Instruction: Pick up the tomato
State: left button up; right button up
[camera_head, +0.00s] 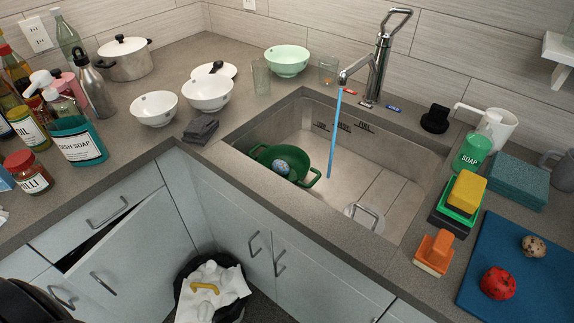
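The tomato (498,283) is red and round with small pale specks. It sits on the blue cutting board (545,262) on the counter at the lower right. A brown speckled round item (533,246) lies on the same board, behind and to the right of the tomato, apart from it. Neither of my grippers can be made out in the head view. Nothing touches or covers the tomato.
Left of the board are an orange brush (435,251) and stacked sponges (465,192). Behind stand a green soap bottle (474,151) and teal cloths (516,180).

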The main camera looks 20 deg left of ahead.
aim_at(497, 283)
jog(key=z, duration=1.1)
